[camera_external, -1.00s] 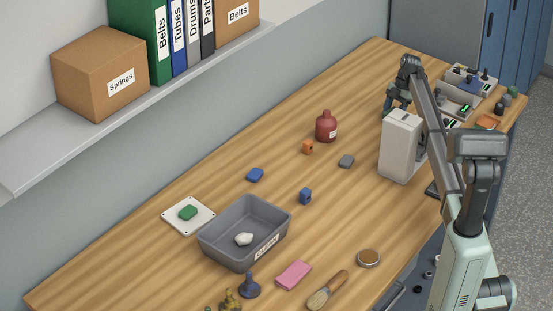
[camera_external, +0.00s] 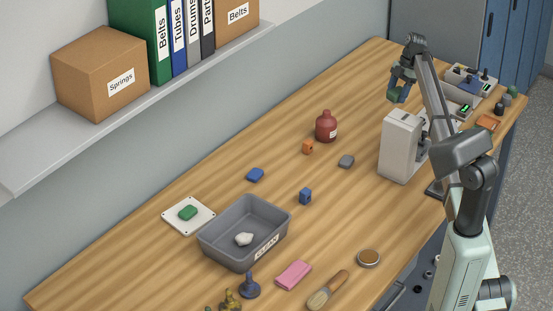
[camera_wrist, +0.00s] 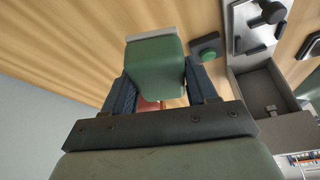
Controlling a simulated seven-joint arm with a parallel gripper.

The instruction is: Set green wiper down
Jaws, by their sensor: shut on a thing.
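The green wiper (camera_wrist: 156,68) is a green block with a light grey strip along one edge. In the wrist view it sits between the two dark blue fingers of my gripper (camera_wrist: 160,82), which is shut on it. In the external view my gripper (camera_external: 399,92) is raised above the far part of the bench, behind the grey-white machine, with a bit of the green wiper (camera_external: 393,96) showing. The wiper looks clear of the bench. Much of it is hidden by the fingers in the external view.
The grey-white machine (camera_external: 397,150) stands just in front of my gripper. Trays (camera_external: 466,82) with dark parts lie to its right. A red bottle (camera_external: 326,127) stands left. A grey bin (camera_external: 215,245) and a white plate (camera_external: 172,216) holding a green block are nearer.

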